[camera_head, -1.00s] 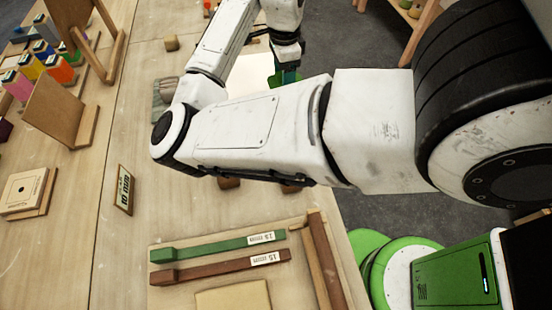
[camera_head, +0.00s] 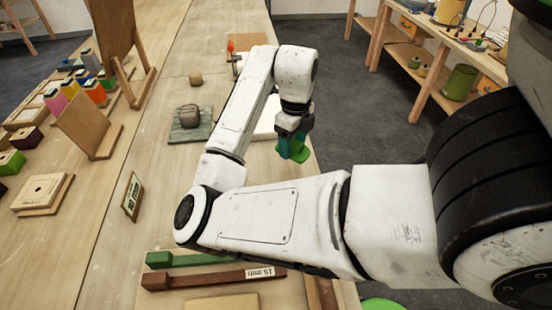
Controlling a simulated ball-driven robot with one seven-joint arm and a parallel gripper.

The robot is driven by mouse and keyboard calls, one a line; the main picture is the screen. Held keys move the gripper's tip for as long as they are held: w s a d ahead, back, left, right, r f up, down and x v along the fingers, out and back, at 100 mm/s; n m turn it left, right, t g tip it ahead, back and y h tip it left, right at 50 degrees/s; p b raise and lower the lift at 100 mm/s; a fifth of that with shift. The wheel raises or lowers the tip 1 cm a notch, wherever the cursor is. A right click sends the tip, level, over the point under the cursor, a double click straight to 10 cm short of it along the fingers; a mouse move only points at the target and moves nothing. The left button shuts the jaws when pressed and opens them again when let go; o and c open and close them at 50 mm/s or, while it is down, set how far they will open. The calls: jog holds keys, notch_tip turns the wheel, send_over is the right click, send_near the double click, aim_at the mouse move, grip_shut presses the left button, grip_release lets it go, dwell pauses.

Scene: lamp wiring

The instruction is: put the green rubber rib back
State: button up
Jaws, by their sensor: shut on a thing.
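My gripper (camera_head: 289,141) hangs at the end of my arm, right of the middle of the view, near the right edge of the wooden table. The jaws and wrist hide part of the rib. The rib appears to be held above the table edge; its exact height I cannot tell. A white sheet or board (camera_head: 267,117) lies on the table behind my arm, partly hidden.
A green bar (camera_head: 185,259) and a brown bar (camera_head: 215,277) lie at the front. Upright boards (camera_head: 88,125) and coloured blocks stand left. A shelf (camera_head: 425,85) stands beyond the floor.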

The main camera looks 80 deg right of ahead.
send_over(276, 165)
notch_tip(276, 165, down, 6)
jog(key=shift+a+p, duration=0.15)
jog(key=shift+p, duration=0.3)
jog(key=shift+f+p, duration=0.5)
jog(key=shift+f, duration=1.15)
jog(key=shift+f, duration=0.15)
jog(key=o, duration=1)
notch_tip(276, 165, up, 12)
jog(key=shift+r+b, duration=0.2)
jog(key=shift+b, duration=0.75)
